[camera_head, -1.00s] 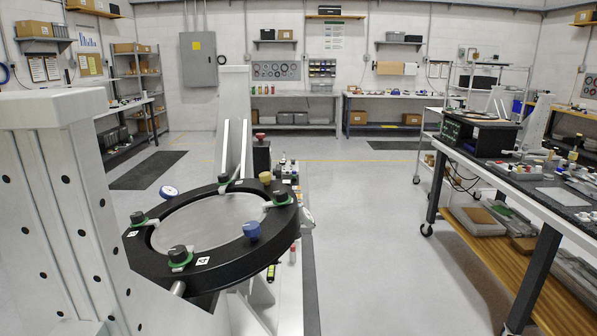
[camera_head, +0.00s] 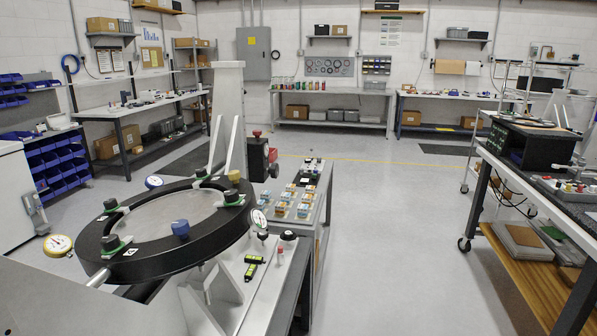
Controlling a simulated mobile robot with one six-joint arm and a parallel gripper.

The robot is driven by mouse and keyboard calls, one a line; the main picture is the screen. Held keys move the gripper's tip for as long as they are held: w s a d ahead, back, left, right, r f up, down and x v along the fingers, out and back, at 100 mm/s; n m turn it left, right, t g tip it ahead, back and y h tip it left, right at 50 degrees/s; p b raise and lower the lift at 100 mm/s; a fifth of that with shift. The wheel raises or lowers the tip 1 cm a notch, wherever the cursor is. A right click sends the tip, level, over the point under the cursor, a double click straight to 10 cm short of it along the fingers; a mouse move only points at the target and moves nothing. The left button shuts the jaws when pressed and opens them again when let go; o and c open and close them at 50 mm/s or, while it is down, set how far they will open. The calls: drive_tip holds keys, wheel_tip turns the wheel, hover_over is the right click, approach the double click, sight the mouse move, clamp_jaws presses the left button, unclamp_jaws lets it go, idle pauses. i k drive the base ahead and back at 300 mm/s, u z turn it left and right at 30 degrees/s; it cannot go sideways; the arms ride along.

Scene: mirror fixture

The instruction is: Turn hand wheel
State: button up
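A round black ring fixture (camera_head: 181,245) holds a flat grey disc (camera_head: 170,215) and sits tilted on pale supports at lower left. I cannot tell which part is the hand wheel. My gripper is not in view.
A bench (camera_head: 282,262) beside the ring carries small blocks and black-and-green tools. A wheeled table (camera_head: 540,215) with equipment stands at right. Grey floor (camera_head: 400,250) between them is clear. Shelves and benches line the back wall; blue bins (camera_head: 55,160) stand at left.

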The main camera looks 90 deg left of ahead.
sight(274, 170)
drive_tip(key=i, duration=0.95)
drive_tip(key=z, duration=0.85)
drive_tip(key=k, duration=0.15)
drive_tip(key=u, duration=2.45)
drive_tip(key=k, duration=0.15)
drive_tip(key=u, duration=1.7)
drive_tip(key=i, duration=0.1)
drive_tip(key=u, duration=0.1)
